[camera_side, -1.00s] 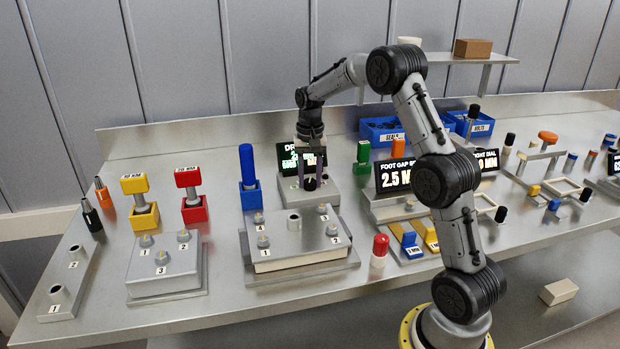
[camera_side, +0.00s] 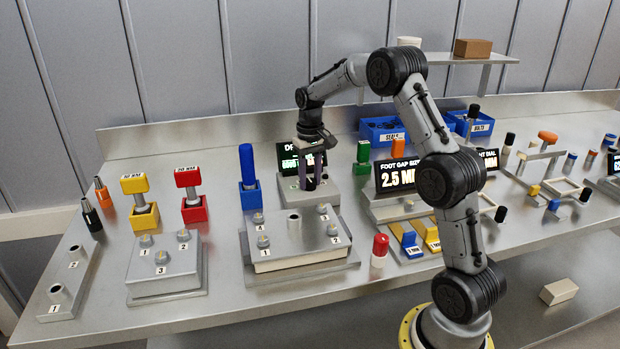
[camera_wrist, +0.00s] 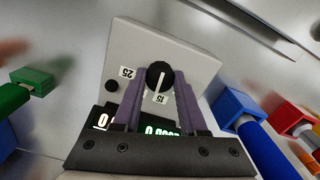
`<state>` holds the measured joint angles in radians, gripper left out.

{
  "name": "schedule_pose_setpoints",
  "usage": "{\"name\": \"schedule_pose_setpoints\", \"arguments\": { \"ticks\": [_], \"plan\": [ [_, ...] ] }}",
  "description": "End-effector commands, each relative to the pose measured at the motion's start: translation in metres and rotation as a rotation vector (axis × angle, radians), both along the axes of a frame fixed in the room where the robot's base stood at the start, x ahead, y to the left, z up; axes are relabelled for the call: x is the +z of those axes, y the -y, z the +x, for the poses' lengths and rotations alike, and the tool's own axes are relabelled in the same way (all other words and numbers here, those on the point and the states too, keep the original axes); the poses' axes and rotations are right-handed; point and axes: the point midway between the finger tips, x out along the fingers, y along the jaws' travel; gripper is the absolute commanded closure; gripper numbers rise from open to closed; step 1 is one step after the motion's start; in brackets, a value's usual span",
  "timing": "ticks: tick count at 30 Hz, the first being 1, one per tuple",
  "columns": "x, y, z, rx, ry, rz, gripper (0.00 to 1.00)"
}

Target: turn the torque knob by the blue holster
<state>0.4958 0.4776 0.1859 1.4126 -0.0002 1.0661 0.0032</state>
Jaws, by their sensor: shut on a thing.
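The torque knob (camera_wrist: 159,75) is a round black knob with a white pointer line, on a light grey box (camera_wrist: 190,52). In the wrist view the line points toward the label "15"; a "25" label lies up and to the left. My gripper (camera_wrist: 160,78) has purple fingers on both sides of the knob, shut on it. In the side view my gripper (camera_side: 311,183) points down over the box and mostly hides the knob. The blue holster (camera_side: 251,196), with a tall blue-handled tool (camera_side: 246,163) upright in it, stands just left of the box.
A lit display (camera_side: 288,160) behind the box is partly hidden by my gripper. A grey fixture (camera_side: 300,247) with numbered posts lies in front. A green holster (camera_side: 360,168) stands to the right, and red (camera_side: 195,211) and yellow (camera_side: 144,217) holsters stand to the left.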

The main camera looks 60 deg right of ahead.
Motion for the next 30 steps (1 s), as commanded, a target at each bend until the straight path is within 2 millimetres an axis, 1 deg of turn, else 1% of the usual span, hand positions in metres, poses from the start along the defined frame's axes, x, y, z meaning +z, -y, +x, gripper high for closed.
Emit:
{"name": "schedule_pose_setpoints", "arguments": {
  "ticks": [6,12,19,30],
  "plan": [
    [0.0013,0.0004,0.0001,0.151,0.002,-0.001,1.00],
    [0.0018,0.0006,0.0004,0.245,0.003,-0.001,1.00],
    [0.0020,0.0006,0.0003,0.296,0.004,-0.002,1.00],
    [0.0022,0.0006,0.0005,0.303,0.004,-0.002,1.00]
  ]
}}
